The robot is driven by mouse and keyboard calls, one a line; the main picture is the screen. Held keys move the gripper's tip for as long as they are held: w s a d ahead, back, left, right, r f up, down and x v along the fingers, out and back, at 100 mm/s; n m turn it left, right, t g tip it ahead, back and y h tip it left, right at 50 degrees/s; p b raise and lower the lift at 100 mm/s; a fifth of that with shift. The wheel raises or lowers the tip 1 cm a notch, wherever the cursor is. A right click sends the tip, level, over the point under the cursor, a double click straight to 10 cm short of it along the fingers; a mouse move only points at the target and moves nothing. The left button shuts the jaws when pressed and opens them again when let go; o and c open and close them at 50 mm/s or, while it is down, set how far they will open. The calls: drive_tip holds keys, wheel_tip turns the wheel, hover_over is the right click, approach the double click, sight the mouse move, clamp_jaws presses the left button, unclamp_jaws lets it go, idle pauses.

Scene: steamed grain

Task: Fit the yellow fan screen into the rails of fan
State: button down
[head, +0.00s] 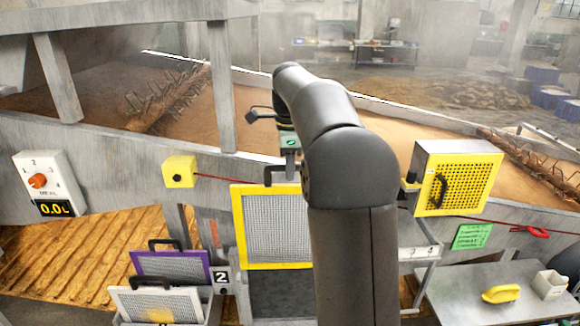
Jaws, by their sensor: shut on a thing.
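The yellow-framed screen (275,228) with grey mesh hangs upright in the middle of the head view, its right part hidden behind my arm. My gripper (290,168) is above its top edge, shut on the screen's black handle. The fingertips are small and partly hidden. No fan rails are clearly visible. A box with a yellow perforated front (458,182) and black handle is mounted at right, apart from the screen; I cannot tell whether it is the fan.
A purple-framed screen (171,267) and a white-framed screen (157,305) stand in a rack at lower left. A metal table (450,300) at lower right holds a yellow-handled brush (501,293) and a white container (549,285). A red cord runs along the trough wall.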

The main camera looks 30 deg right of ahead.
sight(290, 185)
drive_tip(key=shift+f+b, duration=1)
drive_tip(key=shift+f, duration=0.9)
wheel_tip(290, 185, down, 8)
drive_tip(key=b, duration=0.5)
drive_tip(key=shift+f+b, duration=0.25)
drive_tip(key=shift+b, duration=0.05)
idle(0.4)
drive_tip(key=shift+f, duration=0.15)
idle(0.5)
drive_tip(key=shift+f+b, duration=0.55)
drive_tip(key=shift+f, duration=0.5)
drive_tip(key=shift+f+b, duration=1.1)
drive_tip(key=shift+f, duration=0.95)
